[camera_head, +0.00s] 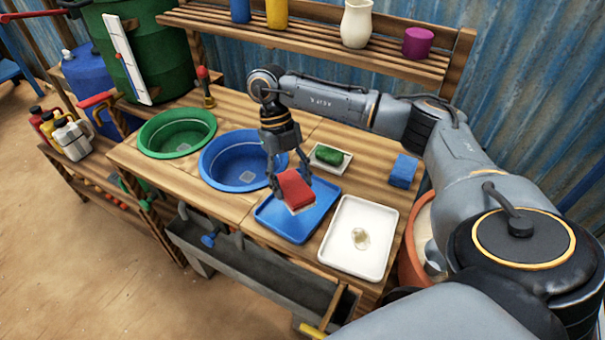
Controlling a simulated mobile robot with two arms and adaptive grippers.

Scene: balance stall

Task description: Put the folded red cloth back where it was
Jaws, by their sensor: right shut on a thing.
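The folded red cloth (294,187) is a small red block-like bundle with a pale lower edge. My right gripper (288,178) reaches down from above and is shut on it. The cloth is over the blue tray (275,223) on the wooden table; I cannot tell whether it touches the tray. A folded blue cloth or sponge (403,171) lies on the table to the right. My left gripper is not in view.
A blue basin (213,180) and a green basin (152,148) are to the left. A small dish (341,166) holding a green item is behind, and a white tray (337,258) is at right. A shelf (300,40) stands at the back.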

